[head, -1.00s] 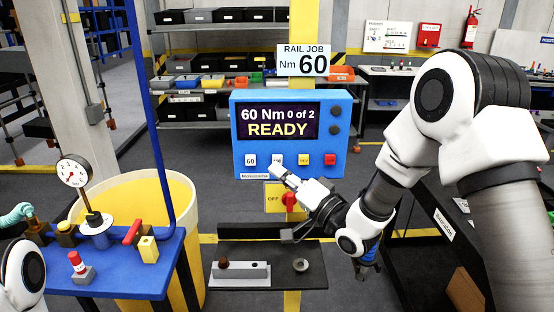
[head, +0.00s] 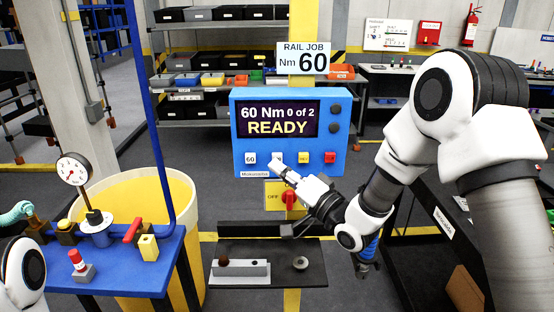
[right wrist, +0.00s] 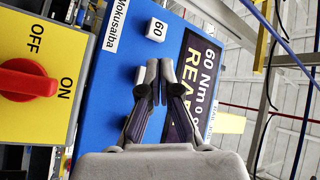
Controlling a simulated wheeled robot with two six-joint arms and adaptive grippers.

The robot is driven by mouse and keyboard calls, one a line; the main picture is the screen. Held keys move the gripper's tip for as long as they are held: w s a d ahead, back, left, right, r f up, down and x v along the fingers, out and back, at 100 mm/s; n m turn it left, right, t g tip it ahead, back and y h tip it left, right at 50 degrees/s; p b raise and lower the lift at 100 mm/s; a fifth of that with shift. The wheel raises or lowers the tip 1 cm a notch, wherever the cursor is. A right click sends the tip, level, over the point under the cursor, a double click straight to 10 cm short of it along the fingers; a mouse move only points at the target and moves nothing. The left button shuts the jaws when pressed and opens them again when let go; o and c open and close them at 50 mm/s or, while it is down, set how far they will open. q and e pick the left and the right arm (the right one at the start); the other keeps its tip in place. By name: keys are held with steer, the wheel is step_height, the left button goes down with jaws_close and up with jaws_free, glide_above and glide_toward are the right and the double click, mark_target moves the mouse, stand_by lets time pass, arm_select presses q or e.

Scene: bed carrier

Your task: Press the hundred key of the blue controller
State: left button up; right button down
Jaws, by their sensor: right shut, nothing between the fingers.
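The blue controller (head: 343,120) faces me, its screen (head: 278,120) reading "60 Nm 0 of 2 READY". Below the screen are a white 60 key (head: 250,158), a second white key (head: 277,157), a yellow key (head: 303,158) and a red key (head: 330,158). The second white key's label is not readable. My right gripper (head: 281,169) is shut and empty, its tips at that key's lower edge; I cannot tell whether they touch. In the right wrist view the closed fingertips (right wrist: 160,70) partly hide this key (right wrist: 140,75), past the 60 key (right wrist: 156,29). My left gripper is out of view.
A yellow OFF/ON switch plate with a red knob (head: 290,199) sits just below the controller, close under my right gripper. A dark shelf (head: 225,255) with a metal block is lower. A blue table (head: 120,275) with a gauge stands at left.

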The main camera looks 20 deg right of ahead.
stand_by(0.5)
steer(key=shift+w+d, duration=0.1)
steer(key=shift+w, duration=0.3)
steer(key=shift+w+d, duration=0.15)
steer(key=shift+w, duration=0.3)
stand_by(0.5)
stand_by(0.3)
steer(key=shift+s+a, duration=0.25)
steer(key=shift+s, duration=0.6)
steer(key=shift+s, duration=0.1)
steer(key=shift+s+a+b, duration=0.2)
steer(key=shift+s+a, duration=0.05)
steer(key=shift+s, duration=0.5)
steer(key=shift+s+a+b, duration=0.2)
steer(key=shift+s+b, duration=0.05)
steer(key=shift+s, duration=0.55)
steer(key=shift+s+a+b, duration=0.2)
steer(key=shift+s+a, duration=0.05)
steer(key=shift+s, duration=0.5)
